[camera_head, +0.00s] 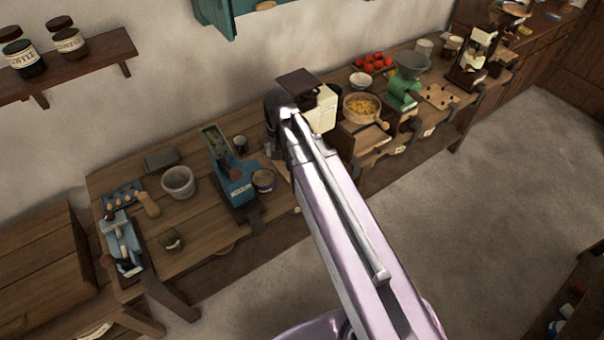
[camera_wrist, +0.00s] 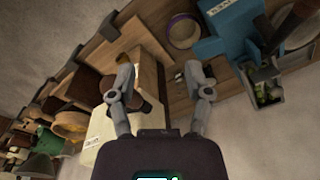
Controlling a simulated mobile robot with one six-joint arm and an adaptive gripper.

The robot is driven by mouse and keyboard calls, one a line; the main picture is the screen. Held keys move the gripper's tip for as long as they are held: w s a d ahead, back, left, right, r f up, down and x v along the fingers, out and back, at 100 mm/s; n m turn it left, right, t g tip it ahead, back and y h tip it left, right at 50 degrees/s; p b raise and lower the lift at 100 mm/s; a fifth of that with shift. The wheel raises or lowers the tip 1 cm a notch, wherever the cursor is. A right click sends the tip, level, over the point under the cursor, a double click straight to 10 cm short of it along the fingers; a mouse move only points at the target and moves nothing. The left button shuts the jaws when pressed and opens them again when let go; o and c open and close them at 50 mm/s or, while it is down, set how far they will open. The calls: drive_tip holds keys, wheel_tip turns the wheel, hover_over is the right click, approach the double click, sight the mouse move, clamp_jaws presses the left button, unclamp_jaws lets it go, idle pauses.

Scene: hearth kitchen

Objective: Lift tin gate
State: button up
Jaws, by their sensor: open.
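I cannot single out a tin gate by sight. A blue machine (camera_head: 234,181) with a pale label and an upright trough stands on the wooden counter, left of my arm; it also shows at the upper right of the wrist view (camera_wrist: 227,30). A cream machine (camera_head: 322,110) with a dark top stands right beside my arm and shows at the lower left of the wrist view (camera_wrist: 97,130). My gripper (camera_wrist: 163,88) is open, its fingers spread with wood and a dark round part seen between and beyond them.
A round tin (camera_head: 263,180) sits right of the blue machine. A grey pot (camera_head: 178,182), an egg tray (camera_head: 121,196) and a blue-grey device (camera_head: 122,243) stand at left. A bowl of yellow pieces (camera_head: 361,106), a green grinder (camera_head: 403,90) and red fruit (camera_head: 374,62) stand at right.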

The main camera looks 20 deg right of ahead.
drive_tip(key=s+d+f+n+b, duration=0.2)
drive_tip(key=s+d+f, duration=0.1)
drive_tip(key=s+d, duration=0.2)
drive_tip(key=shift+s+d+b, duration=0.2)
drive_tip(key=shift+s+b, duration=0.15)
drive_tip(key=shift+s, duration=0.65)
wheel_tip(320, 180, down, 6)
drive_tip(key=s+d+b, duration=0.1)
drive_tip(key=b, duration=0.4)
drive_tip(key=shift+s+n+g+h+b, duration=0.25)
drive_tip(key=shift+n+g+h+b, duration=0.05)
drive_tip(key=shift+b, duration=0.05)
